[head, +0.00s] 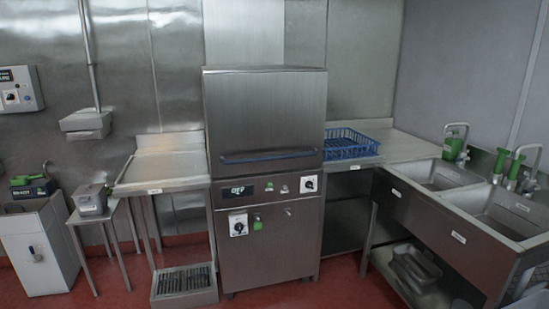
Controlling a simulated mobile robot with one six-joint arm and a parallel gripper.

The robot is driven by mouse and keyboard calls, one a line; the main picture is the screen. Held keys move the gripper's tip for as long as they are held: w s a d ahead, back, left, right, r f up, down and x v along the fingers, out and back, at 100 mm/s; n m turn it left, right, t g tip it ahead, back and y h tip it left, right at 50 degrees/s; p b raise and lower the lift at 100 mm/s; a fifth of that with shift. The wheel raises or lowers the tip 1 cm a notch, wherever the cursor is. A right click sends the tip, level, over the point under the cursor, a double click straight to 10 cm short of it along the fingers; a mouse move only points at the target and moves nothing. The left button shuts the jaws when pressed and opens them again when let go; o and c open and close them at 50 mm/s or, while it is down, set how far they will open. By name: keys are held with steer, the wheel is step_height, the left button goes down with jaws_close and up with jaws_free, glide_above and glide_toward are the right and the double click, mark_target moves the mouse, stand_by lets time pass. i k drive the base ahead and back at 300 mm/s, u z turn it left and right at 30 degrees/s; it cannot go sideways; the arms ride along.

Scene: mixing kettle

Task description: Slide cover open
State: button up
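A stainless steel hood-type machine (268,240) stands in the middle of the head view against the back wall. Its box-shaped metal cover (266,110) is down on the lower body, so its inside is hidden. A dark blue bar handle (268,157) runs across the lower front of the cover. Below it is a control panel (265,189) with a small display and knobs. My gripper is not in view, and nothing is seen touching the cover or handle.
A steel side table (160,171) adjoins the machine on the left, above a low grated box (184,283) on the floor. A blue rack (348,143) sits on the right counter, beside sinks (505,212). The red floor (310,292) shows clear in front.

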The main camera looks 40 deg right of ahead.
mark_target(259, 118)
steer(key=i, duration=0.9)
steer(key=u, duration=0.05)
